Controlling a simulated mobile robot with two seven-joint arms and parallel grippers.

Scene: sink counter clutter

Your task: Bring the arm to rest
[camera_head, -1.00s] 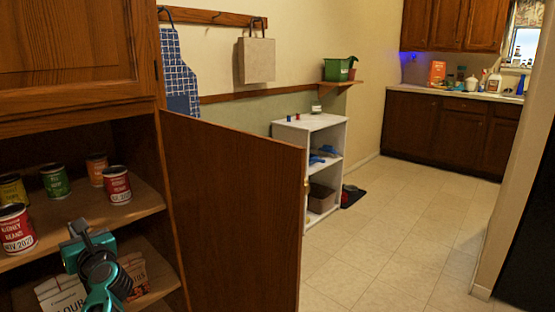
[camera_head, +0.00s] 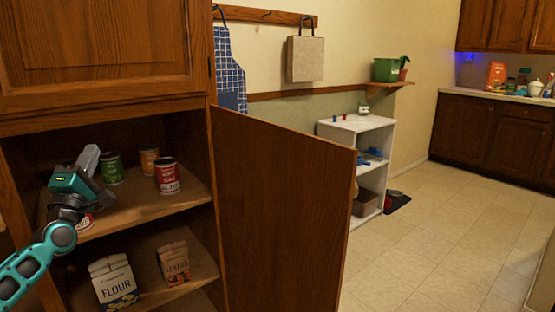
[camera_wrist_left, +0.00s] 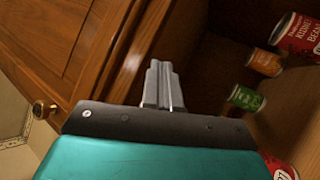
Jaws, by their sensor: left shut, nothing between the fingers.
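My left arm comes in from the left in the head view. Its gripper (camera_head: 88,160) is raised at the height of the upper cupboard shelf (camera_head: 150,213), in front of the cans. In the wrist view the two grey fingers (camera_wrist_left: 158,72) are together with nothing between them, pointing up past a wooden cupboard door. The fingers touch no can. My right gripper is not in view.
The upper shelf holds a green can (camera_head: 111,168), an orange can (camera_head: 149,160), a red can (camera_head: 166,175) and another red can mostly hidden by my gripper. Below are a flour package (camera_head: 115,285) and another package (camera_head: 174,264).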

